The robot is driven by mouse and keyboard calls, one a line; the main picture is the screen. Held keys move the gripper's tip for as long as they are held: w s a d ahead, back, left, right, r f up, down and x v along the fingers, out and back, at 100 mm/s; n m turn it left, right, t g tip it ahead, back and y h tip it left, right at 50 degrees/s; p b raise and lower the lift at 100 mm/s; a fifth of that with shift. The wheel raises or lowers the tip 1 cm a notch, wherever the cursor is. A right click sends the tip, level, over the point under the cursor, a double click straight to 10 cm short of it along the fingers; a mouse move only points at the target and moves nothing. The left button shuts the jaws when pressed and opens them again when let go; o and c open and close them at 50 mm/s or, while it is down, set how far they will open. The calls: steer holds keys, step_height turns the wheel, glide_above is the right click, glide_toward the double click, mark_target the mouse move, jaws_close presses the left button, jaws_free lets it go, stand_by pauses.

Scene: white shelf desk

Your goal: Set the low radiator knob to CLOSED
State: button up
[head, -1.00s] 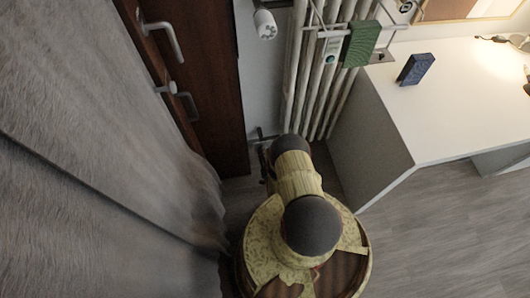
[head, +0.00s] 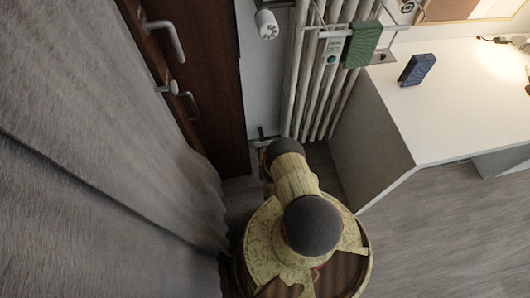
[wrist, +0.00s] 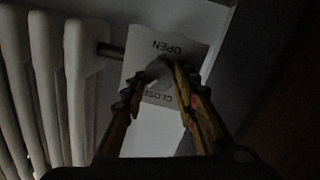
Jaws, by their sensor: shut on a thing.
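The low radiator knob (wrist: 158,72) shows in the wrist view as a small pale grip in front of a white plate (wrist: 140,58). The plate bears the words OPEN above and CLOSED below, both upside down in this view, with CLOSED partly covered. My gripper (wrist: 157,79) has one finger on each side of the knob and is shut on it. The dim picture does not show clearly which word the knob points to. In the head view my arm hides the knob and the gripper.
White radiator columns (wrist: 80,85) and a short pipe (wrist: 111,50) stand left of the plate in the wrist view. In the head view a brown door (head: 205,85) and grey curtain (head: 90,150) are left, a white desk (head: 450,100) right. A white upper knob (head: 267,24) is above.

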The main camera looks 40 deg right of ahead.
steer(key=shift+a+f+n+h, duration=0.1)
steer(key=shift+n+h, duration=0.1)
steer(key=shift+n, duration=1.6)
steer(key=shift+a+f+n+h, duration=0.1)
steer(key=shift+n+h, duration=0.1)
steer(key=shift+n, duration=1.6)
steer(key=o, duration=1.2)
steer(key=shift+d, duration=0.1)
steer(key=shift+c, duration=0.2)
steer(key=shift+r, duration=0.2)
step_height(320, 180, up, 10)
steer(key=shift+f, duration=0.15)
